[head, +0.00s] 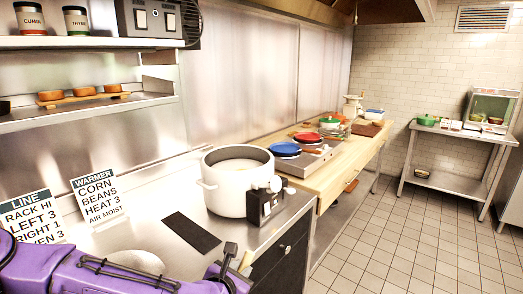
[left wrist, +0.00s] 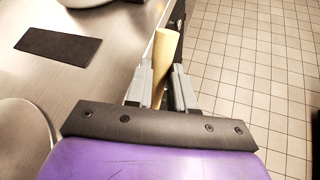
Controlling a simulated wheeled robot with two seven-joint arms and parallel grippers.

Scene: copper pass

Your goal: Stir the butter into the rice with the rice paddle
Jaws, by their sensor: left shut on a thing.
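A large white pot (head: 226,196) with a black control box stands on the steel counter, open at the top. Pale, flat contents that look like rice (head: 238,165) show inside it. I cannot make out butter in either view. My left gripper (head: 236,262) is low in front of the pot, over the counter's front edge. The paddle also shows in the head view (head: 246,260). My right gripper is not in view.
A dark mat (head: 192,233) lies left of the pot. A white round dish or lid (head: 137,261) sits behind my left arm. Two signs (head: 98,196) stand at the left. A wooden counter with a burner and blue plates (head: 284,149) continues beyond the pot. The tiled floor is clear.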

